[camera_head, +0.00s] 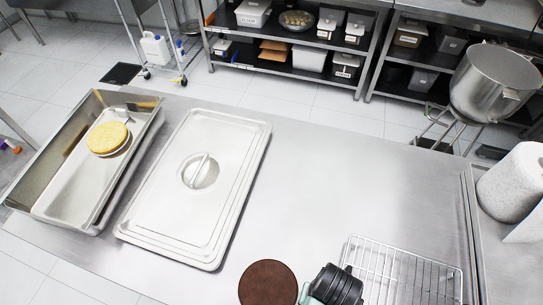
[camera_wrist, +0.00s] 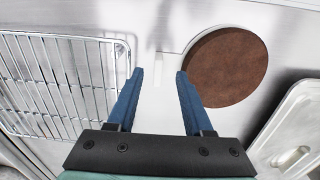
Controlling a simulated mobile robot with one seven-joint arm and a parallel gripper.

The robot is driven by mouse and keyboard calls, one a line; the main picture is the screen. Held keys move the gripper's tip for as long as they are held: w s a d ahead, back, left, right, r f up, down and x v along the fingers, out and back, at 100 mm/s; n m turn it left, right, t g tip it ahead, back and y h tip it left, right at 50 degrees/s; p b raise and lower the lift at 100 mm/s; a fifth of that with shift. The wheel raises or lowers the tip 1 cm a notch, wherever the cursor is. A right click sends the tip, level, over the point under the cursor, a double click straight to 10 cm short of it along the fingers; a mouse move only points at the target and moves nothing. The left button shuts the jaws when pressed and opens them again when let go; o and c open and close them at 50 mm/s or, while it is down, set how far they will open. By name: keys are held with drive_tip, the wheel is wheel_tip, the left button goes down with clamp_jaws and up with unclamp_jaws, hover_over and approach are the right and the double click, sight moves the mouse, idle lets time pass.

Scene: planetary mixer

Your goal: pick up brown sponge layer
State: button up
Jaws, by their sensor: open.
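The brown sponge layer (camera_head: 268,283) is a flat dark disc on the steel table, at the bottom edge of the head view. In the wrist view the brown sponge layer (camera_wrist: 226,66) lies right of my gripper, just beyond the right fingertip. A pale rim and a narrow pale tab (camera_wrist: 158,65) show at its left side, as of a thin board under it. My gripper (camera_wrist: 159,75) is open, with its blue fingers apart and nothing held between them. The tab shows between the fingertips; I cannot tell its height relative to them. In the head view my arm's end is right of the sponge.
A wire cooling rack (camera_head: 400,272) lies right of my arm. A large lidded steel pan (camera_head: 195,185) is at left centre. A deep steel tray (camera_head: 75,190) further left holds a yellow sponge layer (camera_head: 108,138). A paper roll (camera_head: 512,183) stands at right. The table's middle is clear.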

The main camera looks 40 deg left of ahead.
drive_tip(key=shift+s+f, duration=0.1)
drive_tip(key=shift+f, duration=0.4)
drive_tip(key=shift+d+f+p, duration=0.1)
drive_tip(key=shift+f+p, duration=0.5)
drive_tip(key=shift+f, duration=1.5)
clamp_jaws()
drive_tip(key=shift+w, duration=0.2)
